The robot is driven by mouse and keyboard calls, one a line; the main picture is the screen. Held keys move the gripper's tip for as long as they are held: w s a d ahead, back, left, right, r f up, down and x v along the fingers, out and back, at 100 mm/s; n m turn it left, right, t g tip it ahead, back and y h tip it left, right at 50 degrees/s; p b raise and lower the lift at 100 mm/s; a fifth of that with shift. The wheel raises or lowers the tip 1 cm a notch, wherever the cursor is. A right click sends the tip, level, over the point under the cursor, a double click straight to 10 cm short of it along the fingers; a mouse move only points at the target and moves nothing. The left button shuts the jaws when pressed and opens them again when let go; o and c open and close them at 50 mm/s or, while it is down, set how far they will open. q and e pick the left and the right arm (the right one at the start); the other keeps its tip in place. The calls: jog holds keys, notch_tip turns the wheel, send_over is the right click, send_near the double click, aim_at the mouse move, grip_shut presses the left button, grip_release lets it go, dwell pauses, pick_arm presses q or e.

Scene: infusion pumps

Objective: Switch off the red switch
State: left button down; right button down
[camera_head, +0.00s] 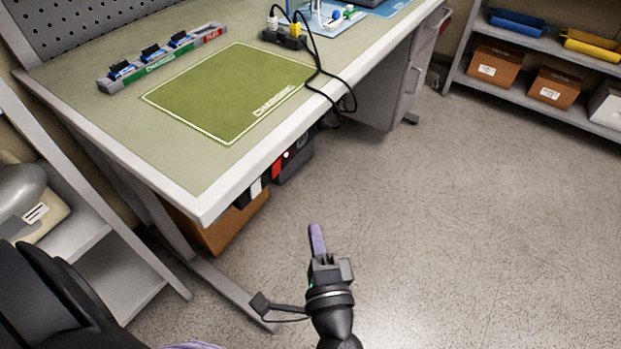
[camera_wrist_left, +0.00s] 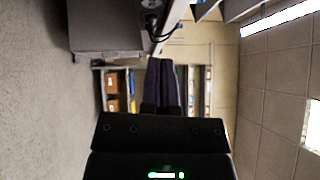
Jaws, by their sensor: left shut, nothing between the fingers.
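A small red part (camera_head: 277,169) shows under the front edge of the workbench, beside dark and white items, with a small red-and-white spot just to its right. It is too small to tell whether this is the red switch or which way a switch is set. My left gripper (camera_head: 317,238) has purple fingers, shut and empty, over the open floor in front of the bench and apart from it. In the left wrist view its fingers (camera_wrist_left: 163,85) lie together with nothing between them. My right gripper is not in view.
The workbench (camera_head: 75,115) carries a green mat (camera_head: 230,92), a rack of small blue and black devices (camera_head: 160,58) and a black power strip (camera_head: 283,39) with hanging cables. An orange-brown box (camera_head: 232,222) stands below. Shelves with bins (camera_head: 497,66) stand at right. The floor between is clear.

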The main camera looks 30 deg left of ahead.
aim_at(276, 168)
pick_arm(q)
jog(key=shift+a, duration=0.1)
jog(key=s+a+x, duration=0.2)
jog(key=x, duration=1)
jog(key=shift+w+a+b, duration=0.25)
jog(key=shift+a+b, duration=0.05)
jog(key=shift+a, duration=0.1)
jog(key=shift+r, duration=0.1)
